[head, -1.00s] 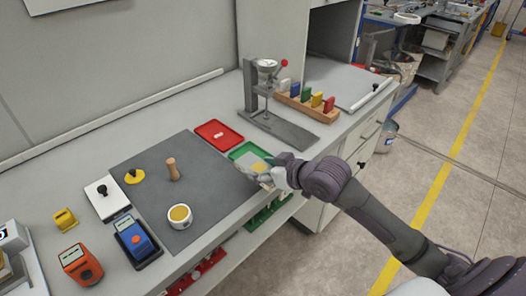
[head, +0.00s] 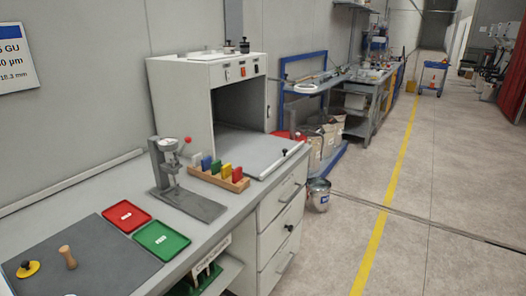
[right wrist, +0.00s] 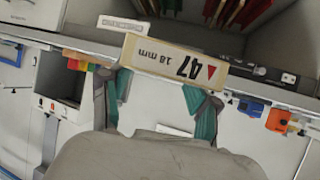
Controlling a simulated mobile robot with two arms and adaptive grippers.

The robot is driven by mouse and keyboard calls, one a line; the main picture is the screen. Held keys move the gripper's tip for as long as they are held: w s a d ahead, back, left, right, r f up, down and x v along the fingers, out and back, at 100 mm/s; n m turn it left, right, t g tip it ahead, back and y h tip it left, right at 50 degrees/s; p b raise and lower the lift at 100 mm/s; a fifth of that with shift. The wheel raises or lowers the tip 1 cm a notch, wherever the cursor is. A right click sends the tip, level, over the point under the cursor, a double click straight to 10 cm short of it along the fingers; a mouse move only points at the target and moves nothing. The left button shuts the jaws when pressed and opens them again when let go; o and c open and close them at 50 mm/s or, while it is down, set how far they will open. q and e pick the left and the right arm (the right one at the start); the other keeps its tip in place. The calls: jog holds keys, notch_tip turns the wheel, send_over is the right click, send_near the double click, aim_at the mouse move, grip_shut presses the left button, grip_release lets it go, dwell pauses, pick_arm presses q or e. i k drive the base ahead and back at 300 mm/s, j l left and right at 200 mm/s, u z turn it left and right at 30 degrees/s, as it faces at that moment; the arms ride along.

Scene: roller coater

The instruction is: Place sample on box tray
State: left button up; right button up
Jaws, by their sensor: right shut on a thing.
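In the right wrist view my right gripper (right wrist: 155,92) is shut on a pale sample (right wrist: 172,62) with an upside-down "47" and "18 mm" label. The teal fingers sit on either side of it. No gripper shows in the head view, so the sample is not seen there. The grey box (head: 205,100) stands open at the back of the bench, with a flat light tray (head: 262,152) reaching out in front of its dark opening. The tray looks empty and has a dark knob at its front right.
A stand with a red-knobbed lever (head: 165,165) and a wooden rack of coloured blocks (head: 218,180) stand left of the tray. The red tray (head: 126,215) and green tray (head: 161,238) look empty. Drawers (head: 284,230) are below; open floor lies to the right.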

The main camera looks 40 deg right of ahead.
aim_at(268, 149)
jog(key=i+l+u, duration=0.2)
jog(key=l, duration=1.2)
jog(key=l+u, duration=0.2)
jog(key=l, duration=1.15)
